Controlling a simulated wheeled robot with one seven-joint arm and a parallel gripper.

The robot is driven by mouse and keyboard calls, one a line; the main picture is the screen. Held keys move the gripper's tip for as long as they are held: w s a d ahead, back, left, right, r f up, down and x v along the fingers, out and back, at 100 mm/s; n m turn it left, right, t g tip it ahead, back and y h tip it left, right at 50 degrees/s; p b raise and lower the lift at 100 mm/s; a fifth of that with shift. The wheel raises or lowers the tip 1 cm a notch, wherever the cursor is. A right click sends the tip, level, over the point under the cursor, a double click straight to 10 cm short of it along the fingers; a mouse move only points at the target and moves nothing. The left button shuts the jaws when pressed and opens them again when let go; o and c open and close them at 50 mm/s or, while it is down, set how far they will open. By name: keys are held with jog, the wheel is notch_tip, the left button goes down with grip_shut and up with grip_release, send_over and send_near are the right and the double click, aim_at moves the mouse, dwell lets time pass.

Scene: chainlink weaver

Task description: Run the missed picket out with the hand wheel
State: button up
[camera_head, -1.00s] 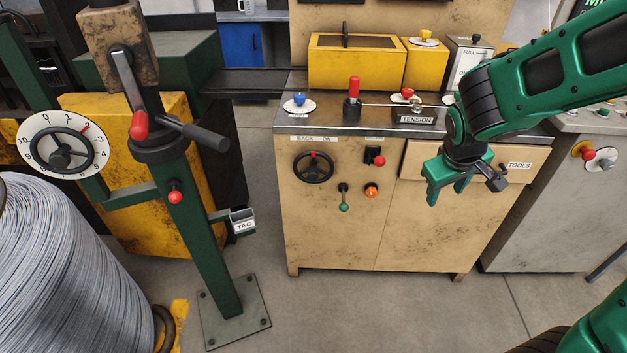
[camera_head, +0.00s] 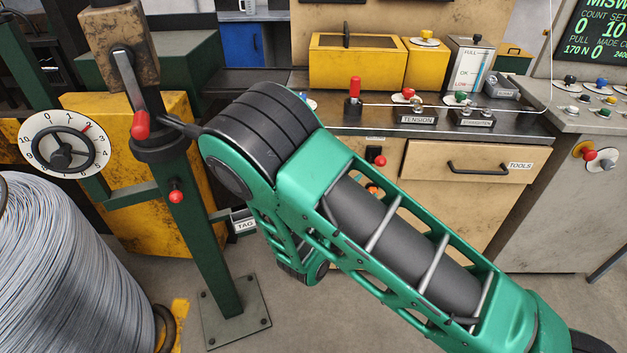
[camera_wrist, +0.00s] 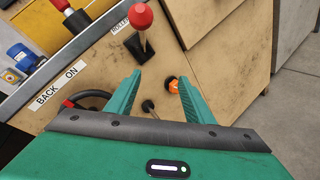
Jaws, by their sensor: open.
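The hand wheel (camera_wrist: 90,98) is a black wheel with a red mark on the beige cabinet front, under the "BACK ON" label (camera_wrist: 61,84). In the wrist view it is at the left, partly hidden by my gripper's left finger and body. In the head view my arm hides the wheel and most of my gripper. My gripper (camera_wrist: 159,76) is open in the wrist view, its fingers pointing at the cabinet front to the right of the wheel. Nothing is between the fingers that I can see as held. I cannot make out a missed picket.
A red-knobbed lever (camera_wrist: 140,20), an orange button (camera_wrist: 172,86) and a small lever (camera_wrist: 149,107) are close to my fingers. A green post (camera_head: 190,230) with a red-handled crank (camera_head: 139,125) and a dial (camera_head: 62,145) stands left of my arm. A display (camera_head: 588,35) is upper right.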

jog(key=s+a+f+n+t+y, duration=0.1)
jog(key=s+a+n+t+y, duration=0.15)
jog(key=a+n, duration=0.4)
jog(key=s+a+f+n+t+y, duration=0.1)
jog(key=a+f+n+t+y, duration=0.1)
jog(key=a+n+y, duration=0.45)
jog(key=w+a+m+h, duration=0.1)
jog(key=w+h, duration=0.1)
jog(key=w, duration=0.9)
jog(key=shift+a+m, duration=0.3)
jog(key=shift+m, duration=0.1)
jog(key=shift+w+r, duration=0.1)
grip_shut()
